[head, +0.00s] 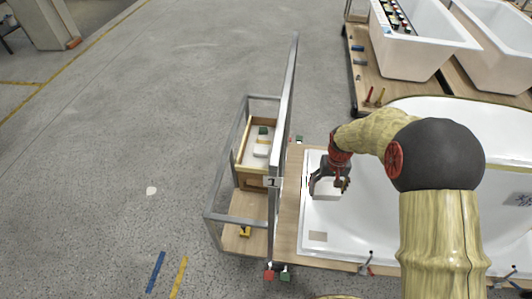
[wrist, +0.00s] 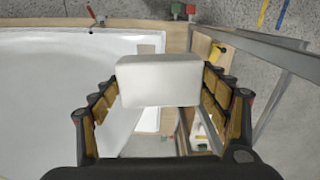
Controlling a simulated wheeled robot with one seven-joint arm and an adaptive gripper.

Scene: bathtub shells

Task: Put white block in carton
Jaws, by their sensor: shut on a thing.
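My gripper (head: 328,182) is shut on a white block (wrist: 160,80), which sits between both fingers in the wrist view. In the head view the white block (head: 325,190) shows under the fingers, pale against the tub and partly hidden. The gripper is above the left end of the white bathtub (head: 318,222), right of the metal rail. The open carton (head: 250,181) stands on the wooden shelf left of that rail, with whitish items and a dark green item inside. In the wrist view the carton is mostly hidden behind the right finger.
A grey metal frame (head: 285,110) with a tag reading 1 rises between the tub and the carton. A yellow item (head: 244,231) lies on the shelf below the carton. More tubs (head: 425,45) stand at the upper right. The floor at left is largely clear.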

